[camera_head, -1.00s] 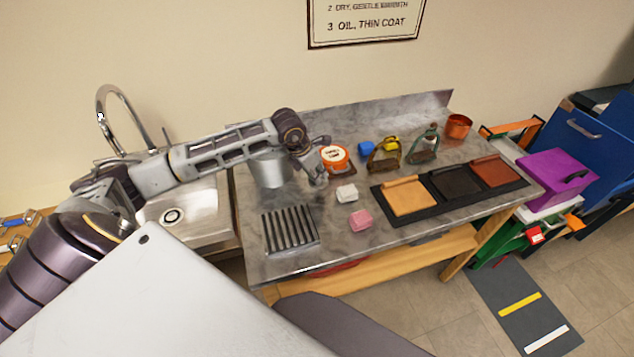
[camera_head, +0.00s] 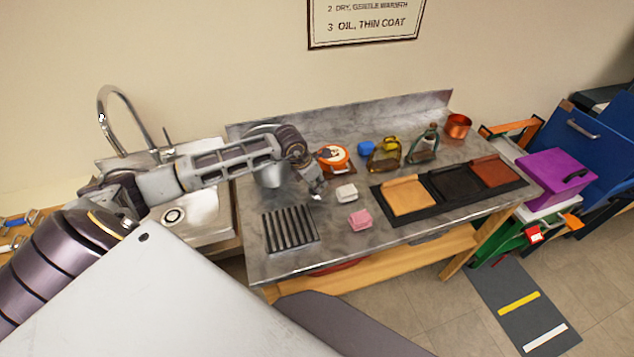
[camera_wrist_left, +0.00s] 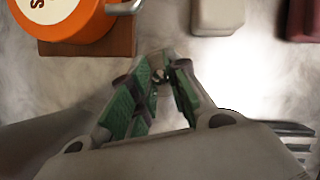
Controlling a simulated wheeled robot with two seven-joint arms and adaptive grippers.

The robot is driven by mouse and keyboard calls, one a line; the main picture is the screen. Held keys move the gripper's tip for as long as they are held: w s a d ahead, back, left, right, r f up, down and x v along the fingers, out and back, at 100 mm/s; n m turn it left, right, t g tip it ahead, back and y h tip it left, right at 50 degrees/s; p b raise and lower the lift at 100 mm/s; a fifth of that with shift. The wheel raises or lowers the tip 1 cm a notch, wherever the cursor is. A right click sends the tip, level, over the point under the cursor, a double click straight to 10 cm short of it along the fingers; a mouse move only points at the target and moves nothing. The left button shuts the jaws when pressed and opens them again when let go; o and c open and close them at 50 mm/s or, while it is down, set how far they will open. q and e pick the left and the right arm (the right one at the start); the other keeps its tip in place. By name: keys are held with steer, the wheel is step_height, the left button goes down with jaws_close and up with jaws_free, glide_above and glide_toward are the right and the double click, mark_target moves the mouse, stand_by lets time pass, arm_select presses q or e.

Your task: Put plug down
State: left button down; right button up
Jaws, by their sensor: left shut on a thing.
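My left gripper (camera_head: 317,194) is low over the grey stone worktop (camera_head: 345,245), between the orange tin and the ribbed rack. In the left wrist view its green-padded fingers (camera_wrist_left: 160,82) converge on a small, dark metallic piece (camera_wrist_left: 161,76) at the tips. This looks like the plug, but most of it is hidden by the fingers. I cannot tell whether it touches the worktop. My right gripper is not in view.
The orange tin (camera_head: 334,155) stands just behind the gripper. A white block (camera_head: 346,192) and a pink block (camera_head: 360,220) lie to its right. The ribbed rack (camera_head: 290,229) is in front-left, and a grey bucket (camera_head: 270,174) stands left. The sink (camera_head: 196,211) is further left.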

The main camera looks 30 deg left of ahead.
arm_select(q)
steer(key=shift+f, duration=0.1)
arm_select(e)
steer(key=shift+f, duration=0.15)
arm_select(q)
steer(key=c, duration=1.4)
jaws_free()
steer(key=shift+r, duration=0.25)
steer(key=shift+s+a+r, duration=0.15)
steer(key=shift+s+r, duration=0.1)
steer(key=shift+r, duration=0.3)
steer(key=shift+b+v, duration=0.65)
steer(key=shift+v, duration=4.6)
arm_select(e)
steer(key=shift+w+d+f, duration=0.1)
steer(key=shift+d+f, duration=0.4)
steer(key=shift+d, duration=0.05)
